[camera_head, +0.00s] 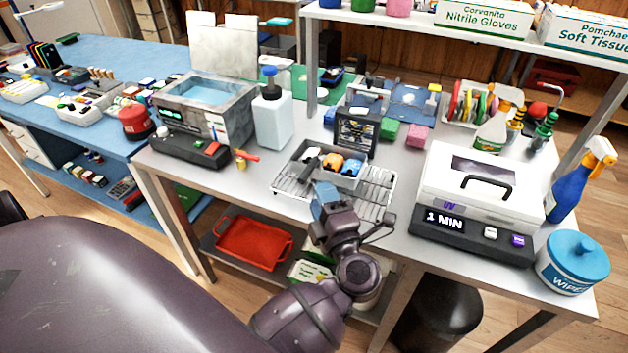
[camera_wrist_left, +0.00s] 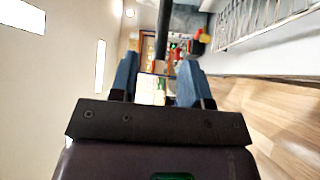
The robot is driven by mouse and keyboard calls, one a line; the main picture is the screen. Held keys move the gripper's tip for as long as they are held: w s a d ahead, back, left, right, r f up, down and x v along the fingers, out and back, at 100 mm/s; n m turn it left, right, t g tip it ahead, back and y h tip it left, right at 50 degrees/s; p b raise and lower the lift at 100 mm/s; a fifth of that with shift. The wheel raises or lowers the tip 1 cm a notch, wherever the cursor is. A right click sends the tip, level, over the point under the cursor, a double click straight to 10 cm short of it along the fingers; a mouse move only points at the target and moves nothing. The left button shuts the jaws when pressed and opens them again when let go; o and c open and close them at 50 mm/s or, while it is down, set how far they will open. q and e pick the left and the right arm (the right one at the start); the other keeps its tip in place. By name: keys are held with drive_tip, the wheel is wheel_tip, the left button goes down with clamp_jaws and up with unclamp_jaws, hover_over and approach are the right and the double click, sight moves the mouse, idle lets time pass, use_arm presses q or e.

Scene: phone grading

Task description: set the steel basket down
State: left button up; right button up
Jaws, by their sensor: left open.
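A silvery wire rack (camera_head: 374,195) lies on the grey table near its front edge, and its bars also show in the wrist view (camera_wrist_left: 255,18). The steel basket cannot be told apart surely from this wirework. My left gripper (camera_head: 325,200), with blue fingers, is at the rack's front side. In the wrist view its fingers (camera_wrist_left: 158,82) are apart, with nothing gripped between them. A dark bar (camera_wrist_left: 163,30) shows beyond the fingertips. My right gripper is out of view.
A steel bath (camera_head: 205,108) with a dark control base and a white bottle (camera_head: 272,122) stand at the left. A white UV box (camera_head: 480,185), wipes tub (camera_head: 572,262) and blue spray bottle (camera_head: 582,180) stand at the right. A red tray (camera_head: 253,243) lies on the lower shelf.

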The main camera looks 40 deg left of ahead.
use_arm(q)
drive_tip(key=s+d+f+m+t+h, duration=0.25)
drive_tip(key=m+t+h, duration=0.4)
drive_tip(key=m, duration=0.35)
drive_tip(key=s+d+f+m+t+h, duration=0.1)
drive_tip(key=s+d+m+t+h, duration=0.15)
drive_tip(key=m+t+h, duration=0.45)
drive_tip(key=s+a+f+m+g+h, duration=0.1)
drive_tip(key=s+a+f+m+g, duration=0.1)
drive_tip(key=s+f+m+g, duration=0.4)
drive_tip(key=s+a+f+m+g+h, duration=0.2)
drive_tip(key=s+f+m+g, duration=0.3)
drive_tip(key=f, duration=0.5)
drive_tip(key=shift+s+a+f+m+g, duration=0.2)
drive_tip(key=shift+s+a+m+g, duration=0.15)
drive_tip(key=shift+a+m+g, duration=0.55)
drive_tip(key=shift+d+n, duration=0.15)
drive_tip(key=shift+n, duration=0.15)
